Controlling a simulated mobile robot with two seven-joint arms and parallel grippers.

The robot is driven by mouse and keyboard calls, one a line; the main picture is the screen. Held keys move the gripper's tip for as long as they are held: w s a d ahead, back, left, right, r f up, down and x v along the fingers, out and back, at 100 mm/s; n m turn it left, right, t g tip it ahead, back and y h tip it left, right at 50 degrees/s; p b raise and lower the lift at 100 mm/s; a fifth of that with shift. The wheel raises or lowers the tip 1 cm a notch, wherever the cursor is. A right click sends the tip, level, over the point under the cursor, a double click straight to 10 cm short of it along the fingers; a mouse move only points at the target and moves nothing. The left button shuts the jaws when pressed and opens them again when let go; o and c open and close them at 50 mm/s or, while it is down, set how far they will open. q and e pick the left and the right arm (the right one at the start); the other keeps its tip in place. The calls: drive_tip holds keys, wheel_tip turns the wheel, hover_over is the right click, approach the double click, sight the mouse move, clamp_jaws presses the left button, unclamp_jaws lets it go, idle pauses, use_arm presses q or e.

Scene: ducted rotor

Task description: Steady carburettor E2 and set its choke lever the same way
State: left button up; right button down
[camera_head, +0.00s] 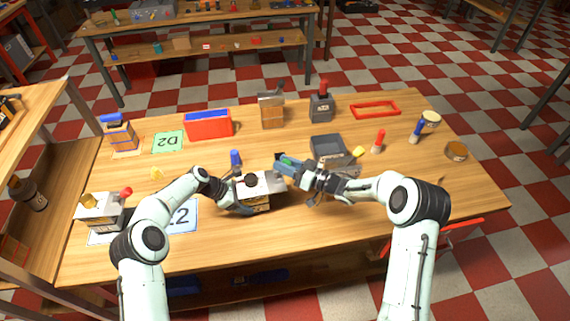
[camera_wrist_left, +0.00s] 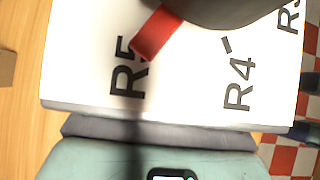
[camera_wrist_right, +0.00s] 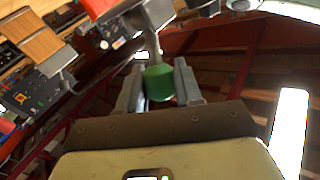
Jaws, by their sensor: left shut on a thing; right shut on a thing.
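A white-topped unit with a wooden lower body (camera_head: 266,186), apparently carburettor E2, stands on the table near the middle. In the left wrist view its white top (camera_wrist_left: 85,65) shows a red pointer (camera_wrist_left: 157,32) by a mark R5, with R4 alongside. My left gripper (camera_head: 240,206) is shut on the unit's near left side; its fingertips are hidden. My right gripper (camera_head: 281,163) is shut at the unit's far right. In the right wrist view its fingers are around a green lever tip (camera_wrist_right: 158,83) on a grey stem. The unit's own label is not readable.
A partly covered card ending in 2 (camera_head: 183,216) lies left of the unit. Another white-topped unit (camera_head: 98,213) stands at the left edge. The table's front right is clear.

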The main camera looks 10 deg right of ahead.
drive_tip(key=shift+d+f+m+t+y, duration=0.55)
drive_tip(key=shift+d+m+t+y, duration=0.3)
drive_tip(key=shift+m, duration=0.35)
drive_tip(key=shift+w+d+f+m+t, duration=0.1)
drive_tip(key=shift+d+f+m+t, duration=0.2)
drive_tip(key=shift+m+t, duration=0.45)
drive_tip(key=shift+d+f+m+t, duration=0.15)
drive_tip(key=shift+f+m+t, duration=0.15)
drive_tip(key=shift+m+t, duration=0.45)
drive_tip(key=shift+m+y, duration=0.25)
drive_tip(key=shift+m, duration=0.05)
drive_tip(key=c, duration=0.8)
unclamp_jaws()
use_arm(q)
drive_tip(key=shift+s+f, duration=0.1)
use_arm(e)
drive_tip(key=v, duration=1.2)
drive_tip(key=shift+r, duration=0.1)
